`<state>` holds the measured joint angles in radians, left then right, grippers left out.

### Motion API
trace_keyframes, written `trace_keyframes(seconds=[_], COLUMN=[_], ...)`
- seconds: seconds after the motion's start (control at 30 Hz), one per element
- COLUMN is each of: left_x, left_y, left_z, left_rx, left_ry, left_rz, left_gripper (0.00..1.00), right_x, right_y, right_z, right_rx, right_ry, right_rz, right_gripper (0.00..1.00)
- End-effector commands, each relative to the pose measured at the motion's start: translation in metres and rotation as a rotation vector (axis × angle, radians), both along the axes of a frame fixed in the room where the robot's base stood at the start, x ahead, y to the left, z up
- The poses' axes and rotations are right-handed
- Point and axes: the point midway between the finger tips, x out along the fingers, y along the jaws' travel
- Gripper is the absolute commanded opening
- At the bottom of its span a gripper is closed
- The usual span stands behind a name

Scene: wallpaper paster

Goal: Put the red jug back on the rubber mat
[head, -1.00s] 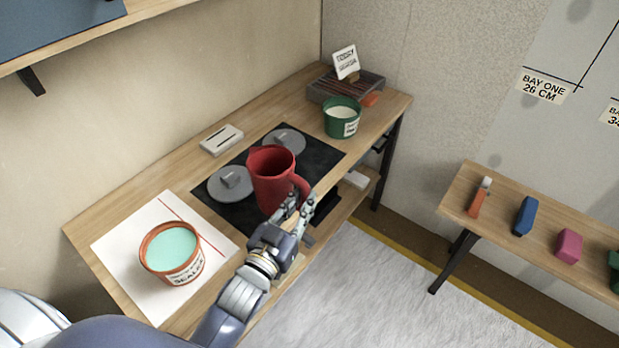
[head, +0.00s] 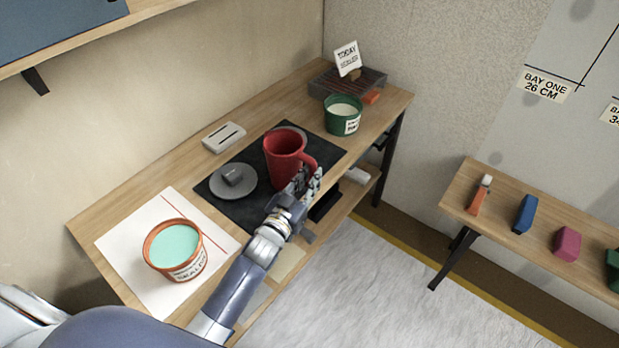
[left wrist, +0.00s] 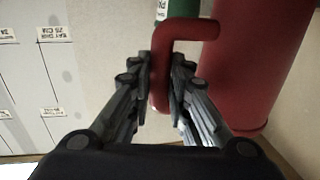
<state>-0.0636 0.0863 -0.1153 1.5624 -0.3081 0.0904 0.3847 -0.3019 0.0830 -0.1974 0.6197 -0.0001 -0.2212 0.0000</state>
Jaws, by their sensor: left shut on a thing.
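The red jug (head: 284,162) is upright over the right half of the black rubber mat (head: 242,212) in the head view. I cannot tell whether its base touches the mat. My left gripper (head: 304,183) is shut on the jug's handle, on the jug's right side. In the left wrist view the fingers (left wrist: 161,85) stand on either side of the red handle, and the jug's body (left wrist: 255,65) fills the right. The jug partly hides a grey lid at the back of the mat. My right gripper is not in view.
A second grey lid (head: 240,187) lies on the mat left of the jug. A green tub (head: 341,121) stands behind it to the right. An orange tub (head: 172,262) sits on white paper (head: 120,245) at the front left. A white box (head: 223,137) lies near the wall.

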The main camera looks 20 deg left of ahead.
Motion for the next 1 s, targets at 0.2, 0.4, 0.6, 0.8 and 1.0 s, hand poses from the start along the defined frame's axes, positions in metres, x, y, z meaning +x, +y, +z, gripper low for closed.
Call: trace_keyframes(seconds=[0.2, 0.4, 0.6, 0.8, 1.0], left_x=[0.0, 0.0, 0.0, -0.002, -0.032], left_y=[0.0, 0.0, 0.0, 0.001, 0.005], left_z=[-0.001, -0.003, -0.003, 0.001, -0.002], left_rx=[0.001, 0.0, 0.0, 0.0, 0.001], left_ry=[-0.002, 0.0, 0.0, 0.001, 0.003], left_rz=[0.0, 0.0, 0.0, 0.0, 0.0], left_gripper=[0.0, 0.37, 0.37, 0.37, 0.37], right_x=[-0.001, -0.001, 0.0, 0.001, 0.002], right_y=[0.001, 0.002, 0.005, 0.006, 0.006], right_z=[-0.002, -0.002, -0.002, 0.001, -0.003], right_rx=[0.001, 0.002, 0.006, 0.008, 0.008], right_ry=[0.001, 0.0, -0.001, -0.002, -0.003], right_rz=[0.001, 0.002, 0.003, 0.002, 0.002], right_gripper=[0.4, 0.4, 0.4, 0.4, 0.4])
